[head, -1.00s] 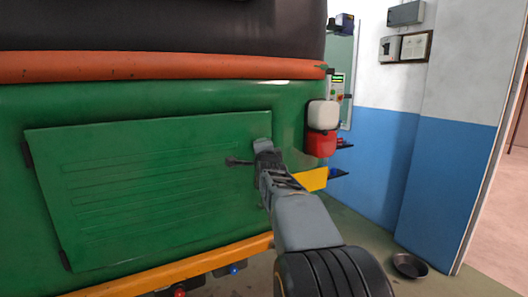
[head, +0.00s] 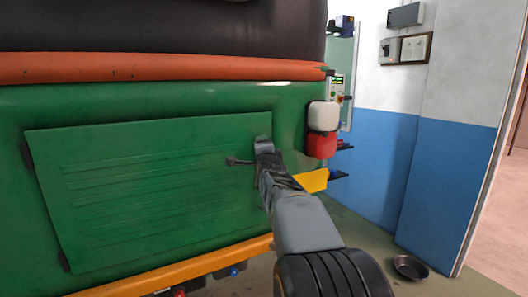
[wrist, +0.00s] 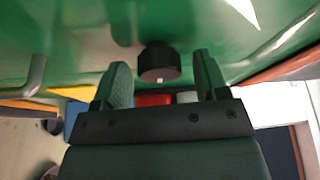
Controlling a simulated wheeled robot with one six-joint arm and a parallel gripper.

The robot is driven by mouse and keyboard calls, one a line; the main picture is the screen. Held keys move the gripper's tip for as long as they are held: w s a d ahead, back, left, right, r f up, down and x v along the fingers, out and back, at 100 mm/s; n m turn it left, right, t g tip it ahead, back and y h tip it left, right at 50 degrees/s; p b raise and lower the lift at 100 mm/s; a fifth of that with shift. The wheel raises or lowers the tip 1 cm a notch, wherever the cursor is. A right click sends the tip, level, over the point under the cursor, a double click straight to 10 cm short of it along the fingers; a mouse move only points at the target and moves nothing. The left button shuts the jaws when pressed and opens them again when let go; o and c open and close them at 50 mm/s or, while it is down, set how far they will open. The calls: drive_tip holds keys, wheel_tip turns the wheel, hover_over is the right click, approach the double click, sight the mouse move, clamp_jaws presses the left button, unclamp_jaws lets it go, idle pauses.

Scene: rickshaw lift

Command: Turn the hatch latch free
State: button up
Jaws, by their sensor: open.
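The green hatch (head: 140,195) is closed flat in the rear panel of the rickshaw. In the wrist view a black round knob (wrist: 158,60) with a small white mark stands out from the green surface; it looks like the latch. My gripper (wrist: 163,75) is open, with one finger on each side of the knob and a visible gap to both. In the head view my gripper (head: 264,148) is at the hatch's upper right edge and hides the knob. A dark lever-like handle (head: 238,162) sticks out just left of my gripper.
A grey bent bar (wrist: 36,76) shows left of my fingers in the wrist view. An orange bumper (head: 175,268) runs below the hatch. A pan (head: 410,267) lies on the floor at right.

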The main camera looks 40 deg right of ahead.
drive_tip(key=b+v, duration=0.1)
drive_tip(key=v, duration=1.2)
drive_tip(key=shift+s+a+b, duration=0.2)
drive_tip(key=shift+s+b, duration=0.15)
drive_tip(key=shift+f, duration=0.1)
drive_tip(key=s+a+f+n+g+y+p, duration=0.2)
drive_tip(key=a+f+n+g+y+p, duration=0.3)
drive_tip(key=a+f+n+y+p, duration=0.6)
drive_tip(key=s+a+f+n+g, duration=0.2)
drive_tip(key=s+a+n+g, duration=0.1)
drive_tip(key=s+a+n, duration=0.1)
drive_tip(key=s+a+f+n+g+h+p, duration=0.1)
drive_tip(key=s+a+f+n+g, duration=0.2)
drive_tip(key=s+n, duration=0.4)
drive_tip(key=shift+a+f+g+h, duration=0.3)
drive_tip(key=shift+a+g, duration=0.5)
drive_tip(key=shift+a, duration=0.2)
